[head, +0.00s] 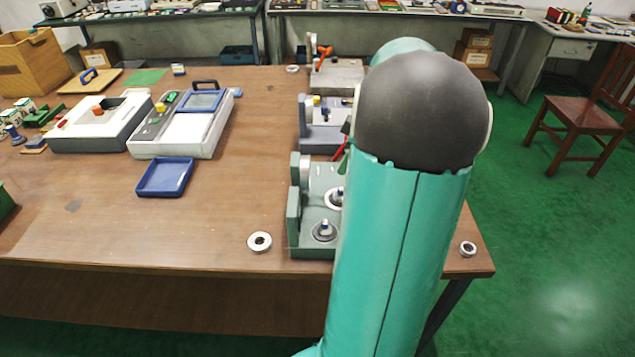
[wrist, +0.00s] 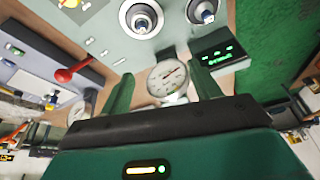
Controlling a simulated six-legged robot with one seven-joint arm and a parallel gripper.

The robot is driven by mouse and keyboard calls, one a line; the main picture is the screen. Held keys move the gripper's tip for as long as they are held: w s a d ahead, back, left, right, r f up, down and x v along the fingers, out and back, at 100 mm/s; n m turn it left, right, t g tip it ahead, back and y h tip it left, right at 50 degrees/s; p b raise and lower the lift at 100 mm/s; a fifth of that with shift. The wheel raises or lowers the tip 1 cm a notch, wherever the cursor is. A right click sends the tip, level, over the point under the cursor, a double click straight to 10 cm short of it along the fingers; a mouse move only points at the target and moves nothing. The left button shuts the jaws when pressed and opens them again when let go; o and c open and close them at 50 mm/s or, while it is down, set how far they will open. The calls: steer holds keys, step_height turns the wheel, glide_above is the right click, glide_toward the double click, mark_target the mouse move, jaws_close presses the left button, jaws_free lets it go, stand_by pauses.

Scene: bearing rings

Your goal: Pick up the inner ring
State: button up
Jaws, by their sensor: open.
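Two loose metal rings lie flat on the brown table in the head view. A larger one (head: 260,242) is left of the green-grey fixture (head: 297,225), and a smaller one (head: 468,249) is near the table's right corner. I cannot tell for sure which is the inner ring. The fixture bears round seats with posts (head: 324,231), which also show at the top of the wrist view (wrist: 141,19). My gripper (wrist: 161,70) is open in the wrist view. A dial gauge (wrist: 167,79) shows between its fingers; nothing is gripped. My arm hides the gripper in the head view.
A blue tray (head: 165,178) and grey-white instruments (head: 180,130) stand on the left. More fixtures (head: 322,139) stand behind the green-grey one. A red-knobbed lever (wrist: 64,75) and a lit display (wrist: 217,57) show in the wrist view. The table's front left is clear.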

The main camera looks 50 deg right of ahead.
steer(key=s+d+f, duration=0.3)
steer(key=d, duration=0.2)
steer(key=x, duration=0.8)
steer(key=w+a+x, duration=0.1)
steer(key=x, duration=0.3)
steer(key=shift+w+f, duration=0.1)
steer(key=shift+f, duration=0.05)
steer(key=c, duration=1.2)
steer(key=shift+o, duration=0.2)
steer(key=shift+a, duration=0.1)
